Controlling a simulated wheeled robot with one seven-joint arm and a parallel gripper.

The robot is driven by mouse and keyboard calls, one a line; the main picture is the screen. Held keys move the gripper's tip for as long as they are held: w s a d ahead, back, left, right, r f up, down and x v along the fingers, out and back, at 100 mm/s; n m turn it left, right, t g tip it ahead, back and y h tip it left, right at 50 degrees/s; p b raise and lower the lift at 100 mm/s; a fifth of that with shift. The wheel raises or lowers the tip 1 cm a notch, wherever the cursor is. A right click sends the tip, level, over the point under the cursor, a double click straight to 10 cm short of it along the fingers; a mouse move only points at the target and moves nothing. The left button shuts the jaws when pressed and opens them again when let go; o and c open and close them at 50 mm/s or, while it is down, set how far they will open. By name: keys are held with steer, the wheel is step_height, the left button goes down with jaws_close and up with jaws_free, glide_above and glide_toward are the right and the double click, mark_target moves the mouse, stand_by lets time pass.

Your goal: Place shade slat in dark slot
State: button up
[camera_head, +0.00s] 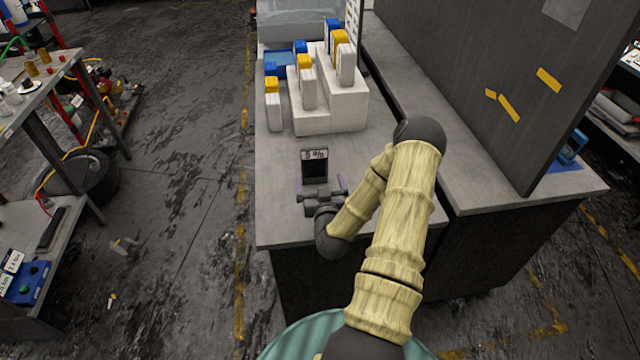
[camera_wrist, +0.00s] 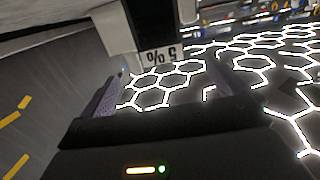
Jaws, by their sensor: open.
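A dark upright shade slat (camera_head: 315,170) with a "5 %" label on its top edge stands on the grey counter. My gripper (camera_head: 319,187) is open, low over the counter on the near side of the slat. Its two purple-lined fingers show at either side of the slat's lower part. In the wrist view my gripper (camera_wrist: 168,92) is open, and the upside-down "5 %" label (camera_wrist: 160,55) lies beyond the gap between the fingers. I cannot tell whether the fingers touch the slat. I cannot make out a dark slot.
A tall dark panel (camera_head: 500,80) stands on the right counter. A cluttered workbench is at left. Bare counter lies left of my gripper.

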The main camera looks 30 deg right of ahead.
steer(key=shift+a, duration=0.1)
steer(key=w+a+r+n+g+y, duration=0.1)
steer(key=a+r+n+g+y, duration=0.2)
steer(key=a+n+g+y, duration=0.75)
steer(key=s+a+r+m+h, duration=0.1)
steer(key=s+a+r, duration=0.2)
steer(key=s, duration=0.3)
steer(key=s+a+r+m+g+h, duration=0.1)
steer(key=s+a+r+m, duration=0.1)
steer(key=s+a, duration=0.3)
steer(key=s+a+r+m+g+h, duration=0.1)
steer(key=s+a+r+m, duration=0.1)
steer(key=s+a+r, duration=0.2)
steer(key=s+a, duration=0.1)
steer(key=s, duration=0.1)
steer(key=shift+s+r, duration=0.3)
steer(key=shift+r, duration=0.05)
steer(key=shift+g, duration=0.25)
steer(key=shift+c, duration=0.2)
